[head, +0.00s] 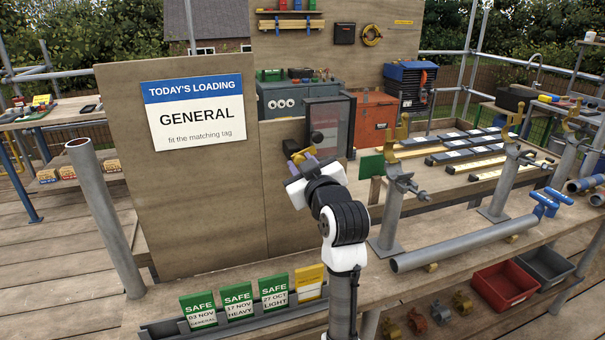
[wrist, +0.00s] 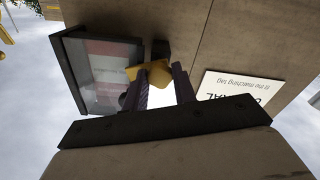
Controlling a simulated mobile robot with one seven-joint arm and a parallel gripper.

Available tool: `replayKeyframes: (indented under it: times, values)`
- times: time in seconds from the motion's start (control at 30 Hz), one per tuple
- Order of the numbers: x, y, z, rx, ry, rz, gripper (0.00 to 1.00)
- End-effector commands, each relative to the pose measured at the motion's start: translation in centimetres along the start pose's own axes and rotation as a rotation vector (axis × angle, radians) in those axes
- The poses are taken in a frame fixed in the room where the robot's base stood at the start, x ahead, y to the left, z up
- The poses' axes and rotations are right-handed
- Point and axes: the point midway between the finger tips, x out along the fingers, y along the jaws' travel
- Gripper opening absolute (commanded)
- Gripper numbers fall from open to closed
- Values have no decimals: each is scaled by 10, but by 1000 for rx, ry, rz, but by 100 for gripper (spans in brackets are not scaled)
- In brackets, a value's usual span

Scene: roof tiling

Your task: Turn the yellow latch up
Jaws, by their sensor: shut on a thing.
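The yellow latch (head: 299,157) sits at the lower left of a dark, clear-fronted box (head: 331,128) on the plywood board. My gripper (head: 308,166) reaches up to it from the front and is shut on it. In the wrist view the yellow latch (wrist: 149,72) lies between the fingertips of my gripper (wrist: 163,82), next to the box (wrist: 105,72). The fingers and wrist hide part of the latch, so its exact angle is hard to tell.
A "GENERAL" sign (head: 202,112) hangs on the board at left. Green SAFE tags (head: 238,298) and a yellow tag (head: 310,284) stand in a rack below. A grey pipe (head: 465,244) lies on the bench at right, beside upright posts.

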Motion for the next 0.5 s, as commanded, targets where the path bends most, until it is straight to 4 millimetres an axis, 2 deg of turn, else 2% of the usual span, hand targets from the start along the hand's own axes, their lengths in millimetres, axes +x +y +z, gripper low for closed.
replayKeyframes:
  times: [0.5]
  values:
    - [0,-1,4,-495,1,1,4]
